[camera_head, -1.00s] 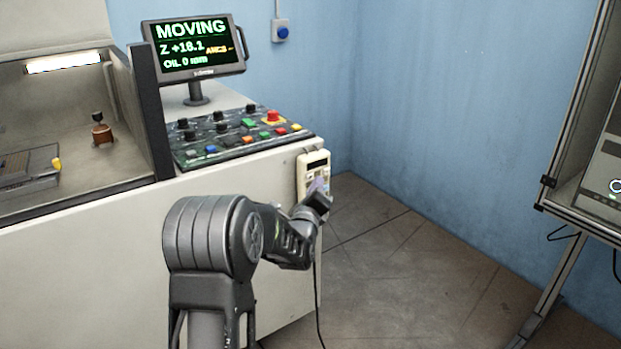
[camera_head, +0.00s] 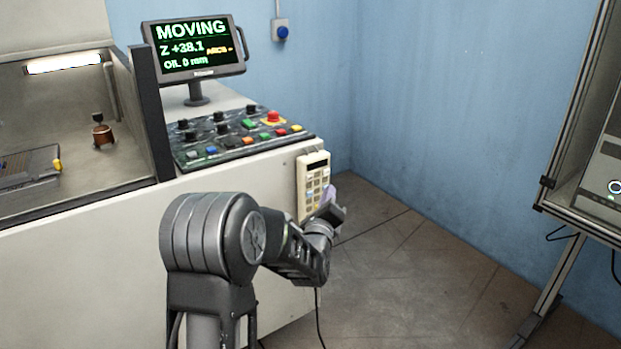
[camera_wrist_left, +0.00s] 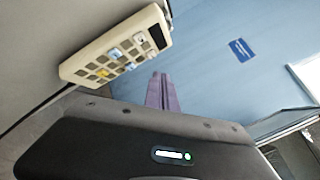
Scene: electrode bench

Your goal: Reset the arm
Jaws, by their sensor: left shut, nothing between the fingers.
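My left arm comes up from the bottom of the head view, and its gripper (camera_head: 329,194) is beside the beige hand-held keypad (camera_head: 312,187) on the machine's front right corner. The fingers look purple and are shut with nothing between them. In the left wrist view the closed fingers (camera_wrist_left: 160,92) point toward the blue wall, with the keypad (camera_wrist_left: 117,48) to their left and a gap between them. My right gripper does not show.
The monitor (camera_head: 195,48) reads MOVING, Z +38.1, OIL 0 mm. The button panel (camera_head: 238,137) with a red emergency button (camera_head: 273,117) lies below it. A metal-framed rack (camera_head: 567,120) stands at right. Open floor (camera_head: 400,262) lies between. A cable hangs below the keypad.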

